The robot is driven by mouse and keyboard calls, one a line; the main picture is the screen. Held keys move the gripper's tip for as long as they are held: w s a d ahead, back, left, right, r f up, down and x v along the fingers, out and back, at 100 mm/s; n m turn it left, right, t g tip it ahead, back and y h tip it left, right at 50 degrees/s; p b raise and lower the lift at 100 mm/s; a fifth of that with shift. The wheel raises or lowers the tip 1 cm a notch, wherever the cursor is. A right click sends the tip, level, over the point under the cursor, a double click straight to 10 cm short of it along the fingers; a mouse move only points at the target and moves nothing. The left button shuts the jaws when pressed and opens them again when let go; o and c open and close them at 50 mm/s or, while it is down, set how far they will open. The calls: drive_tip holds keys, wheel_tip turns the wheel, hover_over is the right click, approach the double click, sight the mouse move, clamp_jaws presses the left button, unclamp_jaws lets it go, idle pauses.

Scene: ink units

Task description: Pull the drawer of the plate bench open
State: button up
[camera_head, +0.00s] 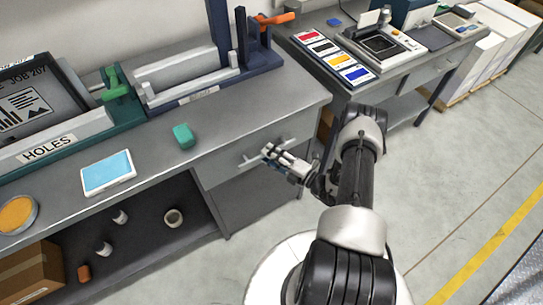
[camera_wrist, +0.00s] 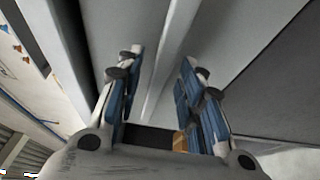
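The plate bench's grey drawer (camera_head: 218,174) sits under the bench top at its right end and looks shut. Its pale bar handle (camera_head: 250,162) runs across the front; the middle is partly hidden by my gripper (camera_head: 268,150). In the wrist view, my gripper (camera_wrist: 162,70) is open, with blue-padded fingers apart. A light grey bar (camera_wrist: 165,65), which looks like the handle, runs between the fingers with a gap on each side. I cannot tell exactly how deep it lies between them. The drawer front also fills much of the wrist view (camera_wrist: 235,50).
The bench top (camera_head: 230,125) holds a teal block (camera_head: 184,136), a blue-topped pad (camera_head: 108,173) and a plate press marked HOLES (camera_head: 48,149). A lower shelf (camera_head: 150,240) holds small rolls and a cardboard box (camera_head: 30,272). Another bench (camera_head: 405,70) stands behind my arm. The floor (camera_head: 450,170) at right is clear.

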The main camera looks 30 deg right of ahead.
clamp_jaws()
idle(0.5)
idle(0.3)
